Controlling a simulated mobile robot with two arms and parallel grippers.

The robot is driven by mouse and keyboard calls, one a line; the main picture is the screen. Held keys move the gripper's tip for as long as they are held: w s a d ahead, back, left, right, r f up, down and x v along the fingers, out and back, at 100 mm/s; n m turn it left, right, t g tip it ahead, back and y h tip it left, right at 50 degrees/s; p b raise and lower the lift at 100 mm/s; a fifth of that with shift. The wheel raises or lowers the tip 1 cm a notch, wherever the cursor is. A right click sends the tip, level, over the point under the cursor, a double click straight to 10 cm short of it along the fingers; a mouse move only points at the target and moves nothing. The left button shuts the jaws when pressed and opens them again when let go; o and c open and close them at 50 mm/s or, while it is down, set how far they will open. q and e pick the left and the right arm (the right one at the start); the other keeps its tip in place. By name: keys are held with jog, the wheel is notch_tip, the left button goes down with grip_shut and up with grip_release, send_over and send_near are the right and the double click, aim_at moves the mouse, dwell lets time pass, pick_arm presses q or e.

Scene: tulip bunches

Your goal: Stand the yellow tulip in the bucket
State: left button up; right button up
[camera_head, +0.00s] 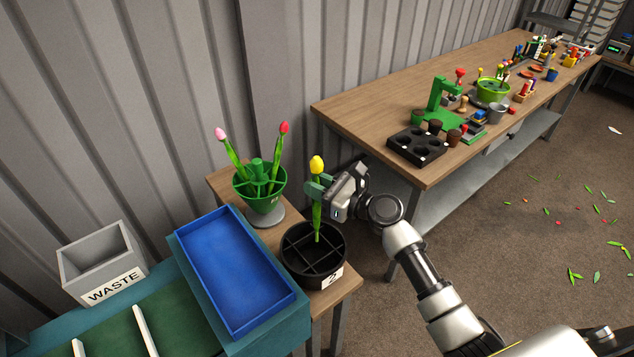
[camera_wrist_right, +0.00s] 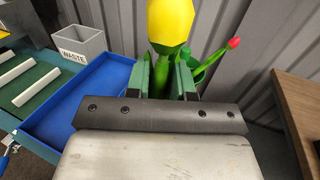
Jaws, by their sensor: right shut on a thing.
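The yellow tulip (camera_head: 317,166) is upright in my right gripper (camera_head: 318,186), which is shut on its stem. The lower stem reaches down over the black divided bucket (camera_head: 314,254) marked 2. I cannot tell whether the stem end is inside a compartment or just above it. In the right wrist view the yellow bloom (camera_wrist_right: 170,20) is close up, with the stem between the green fingers (camera_wrist_right: 162,82). My left gripper is not in view.
A green holder (camera_head: 259,187) with a pink and a red tulip stands behind the bucket. An empty blue tray (camera_head: 235,270) and a grey WASTE bin (camera_head: 101,262) are to the left. A wooden table (camera_head: 400,95) with a black pot tray (camera_head: 424,146) is at right.

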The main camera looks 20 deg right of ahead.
aim_at(321, 225)
notch_tip(321, 225, down, 6)
jog(key=b, duration=0.4)
jog(key=shift+f+b, duration=0.25)
jog(key=shift+b, duration=0.1)
notch_tip(321, 225, down, 7)
jog(key=b, duration=0.6)
jog(key=o, duration=0.8)
jog(key=shift+r+p+v, duration=0.2)
jog(key=shift+p+v, duration=0.15)
jog(key=shift+v, duration=0.4)
jog(key=shift+r+p+v, duration=0.15)
jog(key=shift+p+v, duration=0.25)
jog(key=shift+v, duration=0.4)
jog(key=shift+r+p+v, duration=0.2)
jog(key=shift+p+v, duration=0.15)
jog(key=shift+v, duration=0.4)
jog(key=shift+r+p+v, duration=0.2)
jog(key=shift+p+v, duration=0.15)
jog(key=shift+v, duration=0.75)
jog(key=shift+r+p+v, duration=0.2)
jog(key=shift+p+v, duration=0.1)
jog(key=shift+v, duration=0.8)
